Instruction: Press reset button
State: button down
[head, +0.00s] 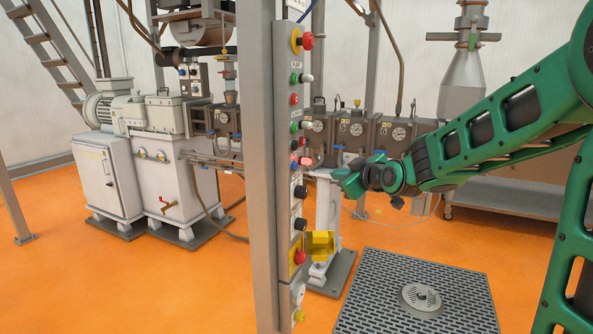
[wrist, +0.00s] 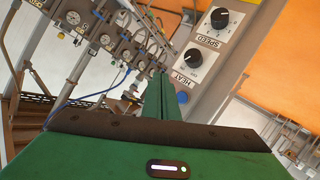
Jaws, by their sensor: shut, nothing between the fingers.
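The control panel is a tall grey post (head: 262,170) with a column of buttons and knobs on its right face in the head view. No reset label is readable in either view. In the wrist view a blue button (wrist: 182,98) shows just right of my gripper's fingers (wrist: 163,95), close to the HEAT knob (wrist: 194,57). My gripper (head: 338,174) is shut and empty, pointing left towards the panel, right of its lower-middle buttons. I cannot tell whether the fingertips touch anything.
The SPEED knob (wrist: 220,18) sits beyond the HEAT knob. An emergency stop (head: 307,41) tops the panel and another red button (head: 299,257) sits low. Gauged machine modules (head: 355,133) stand behind my gripper. A floor grate (head: 420,295) lies at the front right.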

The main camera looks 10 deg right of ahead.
aim_at(295, 166)
jog(key=shift+w+a+r, duration=0.15)
jog(key=shift+a+r, duration=0.05)
jog(key=w+a, duration=0.5)
jog(key=a, duration=0.2)
dwell(0.6)
jog(key=shift+w+a, duration=0.15)
dwell(1.9)
jog(key=shift+w+a, duration=0.2)
jog(key=shift+a, duration=0.05)
jog(key=shift+w+a, duration=0.25)
jog(key=shift+a, duration=0.15)
dwell(1.0)
dwell(0.3)
jog(key=shift+s+d, duration=0.55)
jog(key=shift+d, duration=0.2)
